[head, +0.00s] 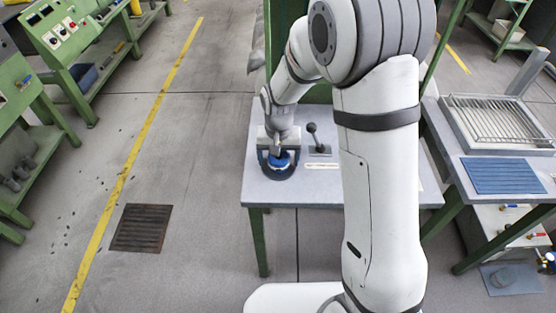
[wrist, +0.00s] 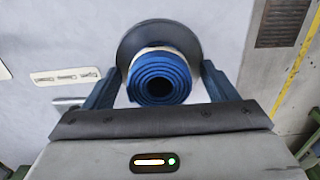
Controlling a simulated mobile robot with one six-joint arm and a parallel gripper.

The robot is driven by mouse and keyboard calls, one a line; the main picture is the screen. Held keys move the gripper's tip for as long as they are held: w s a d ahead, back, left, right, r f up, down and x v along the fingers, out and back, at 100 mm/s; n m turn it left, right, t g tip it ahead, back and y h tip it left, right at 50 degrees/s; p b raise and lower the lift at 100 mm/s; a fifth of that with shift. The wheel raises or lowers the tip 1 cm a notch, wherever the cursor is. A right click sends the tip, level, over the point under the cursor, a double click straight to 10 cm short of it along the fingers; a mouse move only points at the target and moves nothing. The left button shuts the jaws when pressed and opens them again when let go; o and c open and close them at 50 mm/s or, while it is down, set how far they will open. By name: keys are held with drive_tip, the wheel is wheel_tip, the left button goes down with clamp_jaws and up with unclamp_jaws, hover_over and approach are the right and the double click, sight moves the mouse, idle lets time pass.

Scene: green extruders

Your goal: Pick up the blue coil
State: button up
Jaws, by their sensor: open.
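The blue coil (wrist: 158,78) is a rolled blue strip with a dark hole in its middle. It stands on a round dark base (wrist: 185,35) with a pale ring under the coil. In the head view the coil (head: 281,161) is near the left front of the grey table (head: 320,190). My gripper (wrist: 158,88) is open, with one dark blue finger on each side of the coil and a small gap showing on both sides. In the head view my gripper comes down from above and partly hides the coil.
A black-knobbed lever (head: 316,140) stands right of the coil, with a white label (head: 322,166) in front. My arm hides the table's middle. At right are a wire rack (head: 500,120) and a blue ribbed mat (head: 502,175). The floor at left is open, with a grate (head: 142,228).

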drive_tip(key=shift+f, duration=0.15)
drive_tip(key=c, duration=1.1)
